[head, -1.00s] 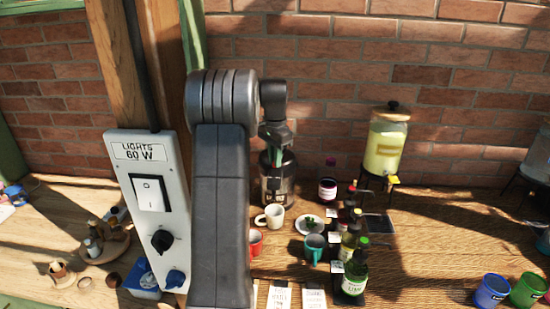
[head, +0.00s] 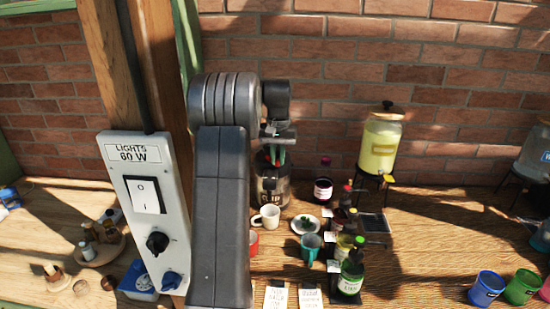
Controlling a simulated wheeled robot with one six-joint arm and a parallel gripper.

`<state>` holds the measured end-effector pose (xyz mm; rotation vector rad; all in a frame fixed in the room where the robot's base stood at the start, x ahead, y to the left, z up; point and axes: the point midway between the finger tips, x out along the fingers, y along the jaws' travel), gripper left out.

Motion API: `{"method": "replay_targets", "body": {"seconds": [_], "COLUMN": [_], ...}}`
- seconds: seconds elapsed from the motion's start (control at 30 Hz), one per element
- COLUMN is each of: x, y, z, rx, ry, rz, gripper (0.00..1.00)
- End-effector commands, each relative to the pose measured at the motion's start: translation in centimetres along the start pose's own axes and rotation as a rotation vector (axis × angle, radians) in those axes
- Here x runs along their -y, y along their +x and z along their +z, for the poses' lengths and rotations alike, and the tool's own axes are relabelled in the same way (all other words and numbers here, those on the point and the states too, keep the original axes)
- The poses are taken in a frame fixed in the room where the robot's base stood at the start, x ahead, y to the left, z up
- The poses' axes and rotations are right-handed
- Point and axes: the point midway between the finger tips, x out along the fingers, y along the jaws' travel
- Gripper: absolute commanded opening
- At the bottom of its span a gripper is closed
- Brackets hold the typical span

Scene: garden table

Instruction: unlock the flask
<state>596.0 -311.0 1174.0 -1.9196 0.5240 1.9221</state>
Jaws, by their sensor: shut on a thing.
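The flask (head: 272,190) is a dark, shiny upright vessel with a pale label, standing on the wooden table near the brick wall, just right of my arm. My arm covers some of the flask's left side.
A white mug (head: 267,217), a small plate (head: 305,224), a teal mug (head: 310,248) and several bottles (head: 351,272) stand close in front and to the right. A drink dispenser (head: 380,145) stands further right. A post with a switch panel (head: 146,205) rises at left.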

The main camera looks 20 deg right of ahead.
Motion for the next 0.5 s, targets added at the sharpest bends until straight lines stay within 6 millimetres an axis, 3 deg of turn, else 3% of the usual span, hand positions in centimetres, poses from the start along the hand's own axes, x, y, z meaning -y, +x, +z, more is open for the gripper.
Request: {"method": "replay_targets", "body": {"seconds": [0.5], "x": [-0.8], "y": [-0.1], "z": [-1.3], "rx": [-0.003], "ry": [-0.396], "rz": [0.001], "gripper": [0.0]}}
